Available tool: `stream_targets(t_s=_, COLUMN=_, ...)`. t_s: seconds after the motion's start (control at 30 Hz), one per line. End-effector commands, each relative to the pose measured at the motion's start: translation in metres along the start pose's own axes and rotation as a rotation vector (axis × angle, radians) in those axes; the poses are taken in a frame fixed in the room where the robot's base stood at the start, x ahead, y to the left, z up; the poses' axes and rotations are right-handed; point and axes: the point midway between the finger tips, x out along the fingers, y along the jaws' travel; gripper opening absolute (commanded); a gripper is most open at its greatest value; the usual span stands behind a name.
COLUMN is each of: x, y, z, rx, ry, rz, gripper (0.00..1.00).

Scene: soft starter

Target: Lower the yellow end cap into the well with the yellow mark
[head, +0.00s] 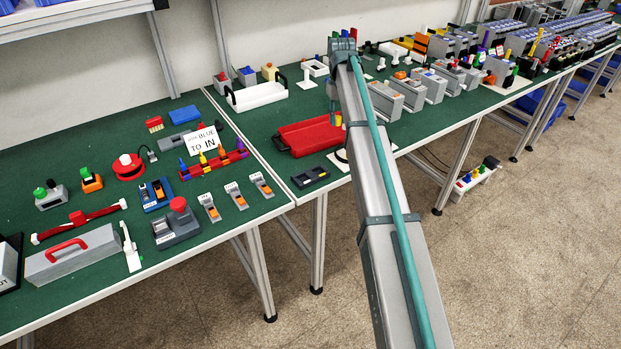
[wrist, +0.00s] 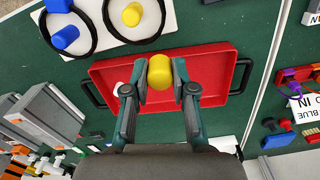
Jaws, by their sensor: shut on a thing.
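My gripper (wrist: 160,84) is shut on the yellow end cap (wrist: 160,70), which sits between the fingertips in the wrist view. Behind the cap in that view lies the red tray (wrist: 215,62). A white board (wrist: 98,42) at the top of the wrist view carries two black rings. A blue cylinder (wrist: 65,37) shows in the left ring, with another blue piece beyond it. A yellow round piece (wrist: 131,14) shows inside the right ring (wrist: 107,30). The ring's far side is cut off by the frame.
The red tray (head: 305,138) has black handles and stands on the green table. A dark grey holder (head: 310,178) lies at the table's front edge. Grey boxes (head: 385,100) stand right of my arm. A white tray (head: 258,94) is behind.

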Motion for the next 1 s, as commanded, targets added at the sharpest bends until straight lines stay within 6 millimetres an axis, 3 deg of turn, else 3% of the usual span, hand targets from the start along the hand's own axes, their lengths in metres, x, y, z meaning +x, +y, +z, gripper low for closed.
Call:
stream_targets(t_s=0.4, x=-0.013, y=-0.037, z=0.031, rx=-0.002, ry=0.000, rz=0.000, gripper=0.10)
stream_targets(t_s=0.7, x=0.025, y=-0.070, z=0.056, rx=-0.002, ry=-0.001, rz=0.000, gripper=0.10)
stream_targets(t_s=1.0, x=0.063, y=-0.090, z=0.070, rx=-0.001, ry=0.000, rz=0.000, gripper=0.10)
